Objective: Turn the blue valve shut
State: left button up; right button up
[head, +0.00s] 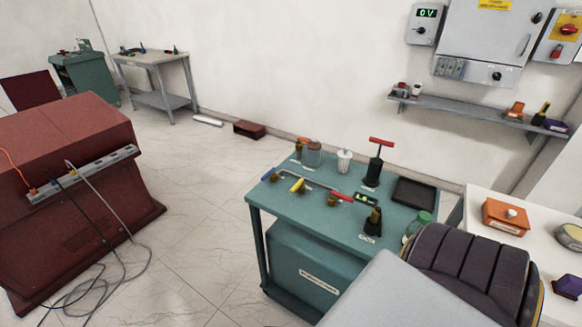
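The blue valve handle (269,174) is small and sits at the left front corner of the teal cart's top (320,212). It is at the left end of a thin pipe line with a yellow-handled valve (298,186) and a red-handled valve (341,196). The handle is too small to tell whether the valve is open or shut. Neither of my grippers is in view, and nothing touches the blue handle.
A red-handled pump (376,165), a white container (344,161) and a black tray (414,193) stand on the cart. A dark ribbed object (470,265) and a grey panel (400,297) fill the lower right. Cables (95,275) lie by the red transformer (70,150).

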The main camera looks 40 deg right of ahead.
aim_at(273, 170)
jog(key=z, duration=1.2)
